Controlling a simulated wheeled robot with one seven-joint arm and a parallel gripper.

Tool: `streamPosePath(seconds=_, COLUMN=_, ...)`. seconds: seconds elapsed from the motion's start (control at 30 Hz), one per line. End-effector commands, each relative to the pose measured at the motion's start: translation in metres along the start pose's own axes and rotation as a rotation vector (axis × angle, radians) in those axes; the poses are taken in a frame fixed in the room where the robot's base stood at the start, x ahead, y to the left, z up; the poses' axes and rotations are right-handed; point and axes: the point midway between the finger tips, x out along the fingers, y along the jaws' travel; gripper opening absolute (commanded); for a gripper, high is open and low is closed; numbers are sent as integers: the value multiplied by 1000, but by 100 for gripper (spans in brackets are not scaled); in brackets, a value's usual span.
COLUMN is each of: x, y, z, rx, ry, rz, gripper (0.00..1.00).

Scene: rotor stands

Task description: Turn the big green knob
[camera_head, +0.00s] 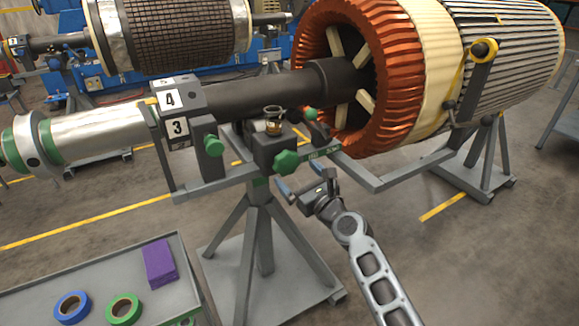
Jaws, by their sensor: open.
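The big green knob (286,162) is a lobed knob on the front of the dark clamp block (268,146) at the top of the stand. My gripper (302,187) is open and empty, just below and to the right of the knob, with its fingers pointing up and left. A small gap shows between the fingers and the knob in the picture; the true depth between them is hard to tell. Two smaller green knobs are nearby, one at the left (212,146) and one at the right (311,115).
The grey stand (258,235) has splayed legs below the knob. A large rotor with copper windings (350,140) fills the upper right. A grey cart (40,312) at lower left holds blue tape (60,309), green tape (112,311) and a purple box (160,263).

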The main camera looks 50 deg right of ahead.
Motion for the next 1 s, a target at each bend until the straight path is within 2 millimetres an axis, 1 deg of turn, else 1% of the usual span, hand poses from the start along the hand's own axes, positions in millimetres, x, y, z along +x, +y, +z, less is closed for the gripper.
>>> streamPosePath(seconds=0.03, x=9, y=0, z=1, rx=0, ry=-2, rz=1, gripper=100)
streamPosePath(seconds=0.1, x=20, y=0, z=1, rx=0, ry=-2, rz=1, gripper=100)
streamPosePath(seconds=0.3, x=43, y=0, z=0, rx=-2, ry=-1, rz=-1, gripper=100)
streamPosePath(seconds=0.47, x=50, y=0, z=0, rx=-2, ry=0, rz=-1, gripper=100)
streamPosePath(seconds=0.7, x=50, y=0, z=0, rx=-3, ry=0, rz=0, gripper=100)
streamPosePath(seconds=1.0, x=50, y=0, z=0, rx=-3, ry=0, rz=0, gripper=71)
